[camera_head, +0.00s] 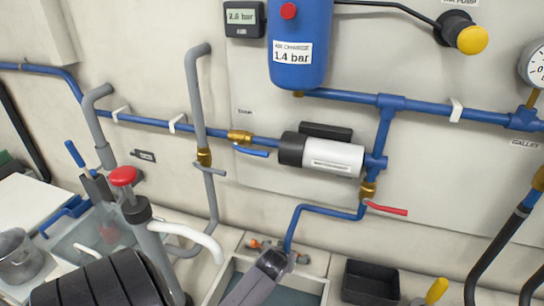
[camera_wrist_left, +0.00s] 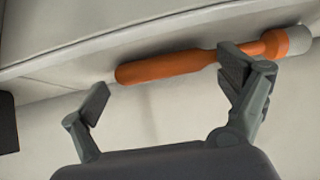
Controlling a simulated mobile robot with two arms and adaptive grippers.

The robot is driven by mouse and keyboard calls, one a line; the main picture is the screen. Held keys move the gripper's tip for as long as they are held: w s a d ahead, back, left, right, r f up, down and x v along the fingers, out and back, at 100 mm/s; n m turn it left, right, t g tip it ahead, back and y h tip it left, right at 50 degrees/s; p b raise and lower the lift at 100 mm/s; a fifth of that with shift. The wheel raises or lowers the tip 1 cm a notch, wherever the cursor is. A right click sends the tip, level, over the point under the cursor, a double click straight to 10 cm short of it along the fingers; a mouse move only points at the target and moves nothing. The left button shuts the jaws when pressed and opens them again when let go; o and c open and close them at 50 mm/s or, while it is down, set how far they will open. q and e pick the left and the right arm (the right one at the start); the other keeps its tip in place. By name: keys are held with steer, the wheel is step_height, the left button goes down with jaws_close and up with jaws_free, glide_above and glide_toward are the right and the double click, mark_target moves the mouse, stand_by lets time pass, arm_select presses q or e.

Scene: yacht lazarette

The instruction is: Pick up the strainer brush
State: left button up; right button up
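The strainer brush (camera_wrist_left: 170,67) has an orange handle with a narrow neck and a pale grey end at the right. It lies along a pale ledge in the left wrist view. My left gripper (camera_wrist_left: 165,88) is open, its two fingers spread along the brush's length. The right finger overlaps the narrow neck; I cannot tell whether it touches. In the head view my left gripper (camera_head: 273,260) is at the ledge, and small orange parts of the brush (camera_head: 302,258) show beside it. The gripper hides the brush's middle there. My right gripper is out of view.
Blue pipes with a white-and-black pump (camera_head: 333,155) run along the wall above. A red lever (camera_head: 387,209) sits close by. A light-rimmed bin (camera_head: 312,284) lies below the gripper, with a black tray (camera_head: 370,283) to its right.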

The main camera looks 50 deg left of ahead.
arm_select(q)
steer(key=c, duration=1)
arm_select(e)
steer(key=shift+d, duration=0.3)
arm_select(q)
steer(key=shift+r, duration=0.1)
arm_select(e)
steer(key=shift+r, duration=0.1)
